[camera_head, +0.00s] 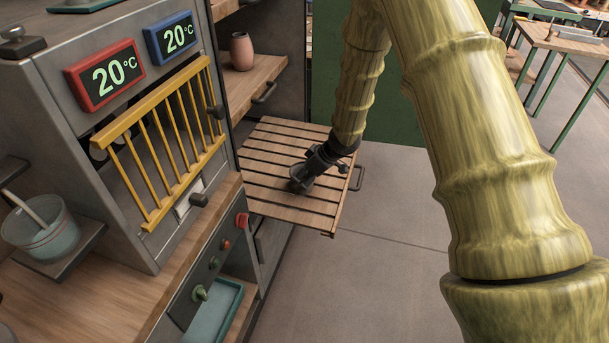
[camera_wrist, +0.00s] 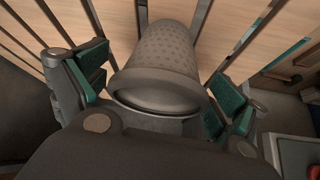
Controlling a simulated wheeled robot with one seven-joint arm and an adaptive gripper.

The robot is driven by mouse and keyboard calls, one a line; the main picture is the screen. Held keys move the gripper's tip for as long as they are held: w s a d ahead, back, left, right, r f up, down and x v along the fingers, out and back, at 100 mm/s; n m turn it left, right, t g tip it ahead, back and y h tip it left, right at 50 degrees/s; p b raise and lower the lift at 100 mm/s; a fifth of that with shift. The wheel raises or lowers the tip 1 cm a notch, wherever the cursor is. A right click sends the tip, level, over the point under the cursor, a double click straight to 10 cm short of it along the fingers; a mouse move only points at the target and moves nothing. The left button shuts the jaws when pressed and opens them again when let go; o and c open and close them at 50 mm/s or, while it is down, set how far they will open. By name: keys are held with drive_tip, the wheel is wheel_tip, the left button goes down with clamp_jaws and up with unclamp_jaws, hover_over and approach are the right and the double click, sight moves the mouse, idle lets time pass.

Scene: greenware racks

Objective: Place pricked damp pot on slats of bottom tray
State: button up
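The bottom tray (camera_head: 262,198) is a pulled-out tray of wooden slats with dark gaps. My gripper (camera_head: 299,181) is low over its right half, pointing down. In the wrist view a grey pot (camera_wrist: 158,68) with a pattern of small pricked dots is between my gripper's green-padded fingers (camera_wrist: 160,95), its dark rim towards the camera. The fingers are open, one on each side, with narrow gaps to the pot. Pale slats (camera_wrist: 110,20) lie behind the pot. In the head view my gripper mostly hides the pot; whether it rests fully on the slats is hard to tell.
A pinkish vase (camera_head: 241,52) stands on the shelf (camera_head: 262,82) above the tray. At left is a grey cabinet with a yellow rail (camera_head: 165,140) and two displays reading 20°C. A teal tray (camera_head: 215,312) is below. Floor right of the slatted tray is clear.

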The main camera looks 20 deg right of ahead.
idle(0.3)
drive_tip(key=p+v, duration=0.1)
drive_tip(key=v, duration=1.1)
drive_tip(key=shift+p, duration=0.3)
drive_tip(key=shift+r, duration=0.1)
